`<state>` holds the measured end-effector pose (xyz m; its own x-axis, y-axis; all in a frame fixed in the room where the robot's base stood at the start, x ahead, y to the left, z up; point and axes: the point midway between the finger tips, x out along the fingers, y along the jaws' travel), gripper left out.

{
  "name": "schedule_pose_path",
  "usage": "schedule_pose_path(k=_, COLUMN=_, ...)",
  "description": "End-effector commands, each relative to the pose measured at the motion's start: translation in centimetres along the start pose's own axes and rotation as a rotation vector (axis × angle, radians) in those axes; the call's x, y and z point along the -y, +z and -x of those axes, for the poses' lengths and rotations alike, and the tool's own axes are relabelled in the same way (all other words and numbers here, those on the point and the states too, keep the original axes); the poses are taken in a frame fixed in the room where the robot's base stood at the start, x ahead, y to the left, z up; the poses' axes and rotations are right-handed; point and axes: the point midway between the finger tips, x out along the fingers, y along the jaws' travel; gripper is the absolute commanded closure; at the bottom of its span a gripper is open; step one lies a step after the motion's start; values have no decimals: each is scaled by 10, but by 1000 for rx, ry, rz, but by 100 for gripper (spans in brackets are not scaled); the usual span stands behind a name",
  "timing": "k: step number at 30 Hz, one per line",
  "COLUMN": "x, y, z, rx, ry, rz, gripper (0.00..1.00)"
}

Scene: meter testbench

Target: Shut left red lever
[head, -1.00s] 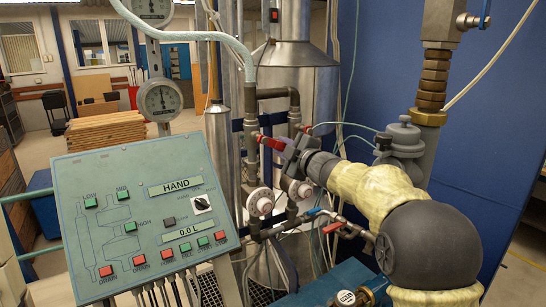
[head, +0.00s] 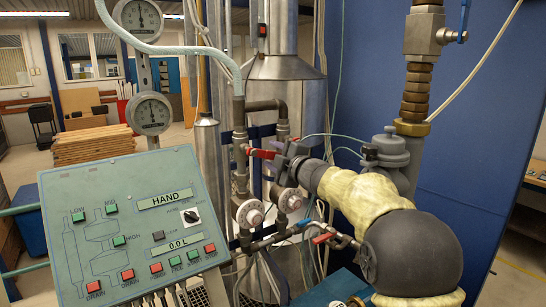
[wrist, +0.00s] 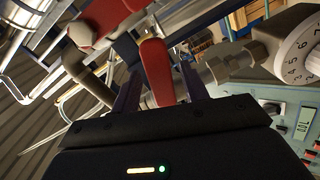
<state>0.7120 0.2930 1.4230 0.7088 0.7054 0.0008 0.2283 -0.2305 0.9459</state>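The left red lever (head: 260,153) sits on the left vertical pipe in the head view and points sideways. My gripper (head: 279,155) is at its right end. In the wrist view a red lever (wrist: 157,72) stands between the two fingers of my gripper (wrist: 160,90). The fingers are apart, one on each side of the lever, with narrow gaps showing. A second red lever (wrist: 103,18) lies up and left in the wrist view. In the head view my gripper hides most of the pipework right behind it.
Two round white-faced meters (head: 250,213) sit below the levers. The green control panel (head: 135,225) stands at left. A tall metal tank (head: 286,95) is behind.

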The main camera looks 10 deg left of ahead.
Motion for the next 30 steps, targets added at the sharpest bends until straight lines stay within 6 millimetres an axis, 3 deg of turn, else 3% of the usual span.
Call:
schedule_pose_path(k=11, x=2, y=0, z=10, rx=0, ry=0, rz=-3, gripper=55)
schedule_pose_path(k=30, x=1, y=0, z=114, rx=1, ry=1, rz=0, gripper=55)
